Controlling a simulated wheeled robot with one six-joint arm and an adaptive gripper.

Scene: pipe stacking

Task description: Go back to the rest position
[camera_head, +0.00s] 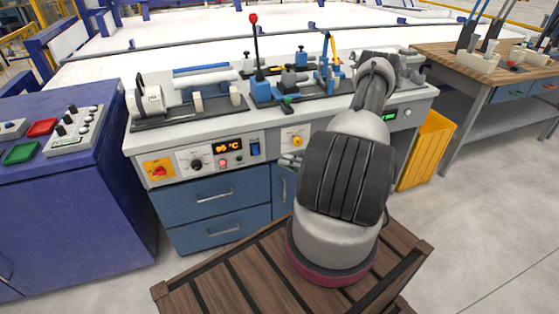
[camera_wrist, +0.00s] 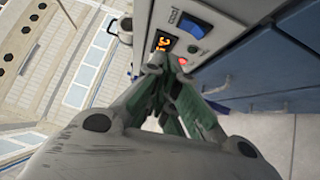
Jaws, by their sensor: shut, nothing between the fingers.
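My arm rises from the slatted wooden crate and reaches toward the workbench. My gripper (camera_wrist: 167,66) is shut and empty in the wrist view, its fingers in front of the bench's control panel with a lit orange display. In the head view only a little of my gripper (camera_head: 290,161) shows at the left of the arm, near the drawer fronts; the rest is hidden behind the arm. A white pipe (camera_head: 208,80) and a blue pipe (camera_head: 200,69) lie on the bench top behind the machine at the left, apart from my gripper.
The workbench (camera_head: 200,125) has blue drawers (camera_head: 215,195) and carries clamps and a red-knobbed lever (camera_head: 255,45). A blue cabinet (camera_head: 70,200) stands left, a yellow bin (camera_head: 426,150) right, and a wooden table (camera_head: 470,65) farther right. Open floor (camera_head: 470,230) lies at the right.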

